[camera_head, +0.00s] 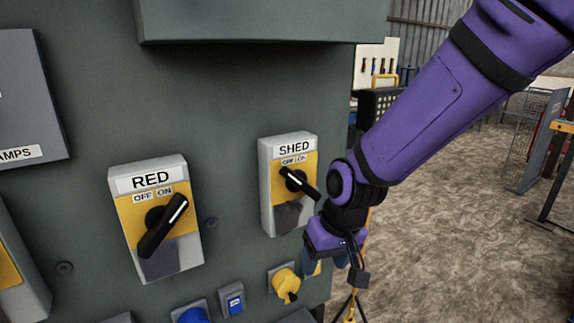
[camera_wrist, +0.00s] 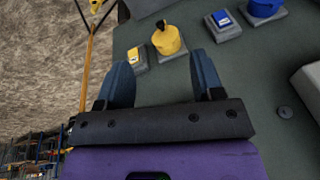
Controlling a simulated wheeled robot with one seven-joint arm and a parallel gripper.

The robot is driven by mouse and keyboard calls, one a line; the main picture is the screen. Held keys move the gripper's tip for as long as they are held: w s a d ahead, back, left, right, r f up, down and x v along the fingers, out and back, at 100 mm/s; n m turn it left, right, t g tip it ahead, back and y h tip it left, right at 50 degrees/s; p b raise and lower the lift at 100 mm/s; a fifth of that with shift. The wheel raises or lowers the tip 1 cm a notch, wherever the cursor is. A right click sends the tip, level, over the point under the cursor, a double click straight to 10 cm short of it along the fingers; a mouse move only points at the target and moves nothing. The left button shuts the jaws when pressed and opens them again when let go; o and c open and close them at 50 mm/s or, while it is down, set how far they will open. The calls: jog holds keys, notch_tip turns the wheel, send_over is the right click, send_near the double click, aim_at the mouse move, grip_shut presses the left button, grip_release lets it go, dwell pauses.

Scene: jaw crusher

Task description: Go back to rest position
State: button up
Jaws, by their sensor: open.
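My gripper (camera_wrist: 162,82) is open and empty in the wrist view, its two blue fingers spread apart. The SHED switch (camera_head: 267,182) has a black knob tilted toward the lower right. The RED switch (camera_head: 122,220) is further left, its knob slanted toward the upper right, near ON. The fingers are partly hidden by the wrist in the head view.
The grey-green panel (camera_head: 225,110) fills the left. A yellow socket (camera_head: 285,281) sits low on it and also shows between the fingers in the wrist view (camera_wrist: 168,42). A yellow stand (camera_wrist: 91,60) is beside the panel. Open rough ground (camera_head: 455,235) lies to the right.

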jog(key=s+d+r+m+t, duration=0.2)
jog(key=s+d+r, duration=0.1)
jog(key=d+r, duration=1.05)
jog(key=s+d+r+m+t+h, duration=0.1)
jog(key=s+d+r+m+h, duration=0.1)
jog(key=s+d+r, duration=0.3)
jog(key=s+d, duration=0.4)
jog(key=s, duration=0.1)
jog(key=shift+s+d+t, duration=0.25)
jog(key=shift+d+t, duration=0.15)
jog(key=shift+r, duration=0.1)
